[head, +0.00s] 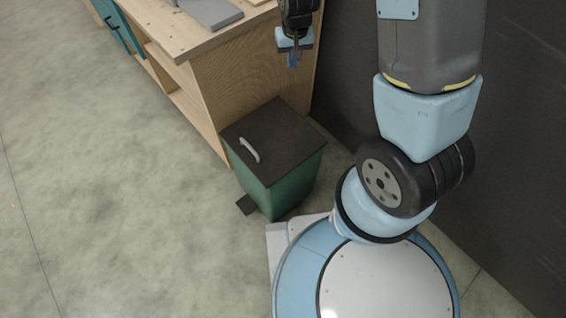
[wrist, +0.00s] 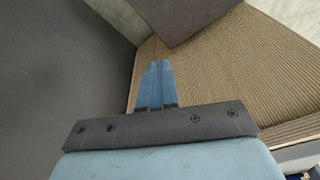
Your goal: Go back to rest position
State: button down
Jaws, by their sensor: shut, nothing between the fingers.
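My gripper (head: 293,60) hangs at the top of the head view, in front of the wooden bench's end panel and above the bin. In the wrist view its two blue fingers (wrist: 155,85) are together and shut, with nothing between them. My arm stands on the right of the head view, over my round blue and white base.
A green bin (head: 290,188) with a dark lid and a pale handle stands on the floor beside the wooden bench (head: 222,85). A grey object (head: 212,12) lies on the bench top. A dark wall (head: 345,70) is on the right. The floor at left is clear.

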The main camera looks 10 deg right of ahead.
jog(key=shift+r, duration=1.3)
jog(key=s+d+r+t, duration=0.1)
jog(key=s+d+r, duration=0.2)
jog(key=r, duration=0.6)
jog(key=s+d+r+t, duration=0.1)
jog(key=s+d+r, duration=0.2)
jog(key=r, duration=0.6)
jog(key=s+d+r+t, duration=0.1)
jog(key=s+d+r, duration=0.1)
jog(key=s+r, duration=0.4)
jog(key=s+d+r, duration=0.3)
jog(key=s+r, duration=0.3)
jog(key=s, duration=0.3)
jog(key=shift+s+d+r+m+t, duration=0.2)
jog(key=shift+d+r+m+t, duration=0.15)
jog(key=shift+m+t, duration=0.05)
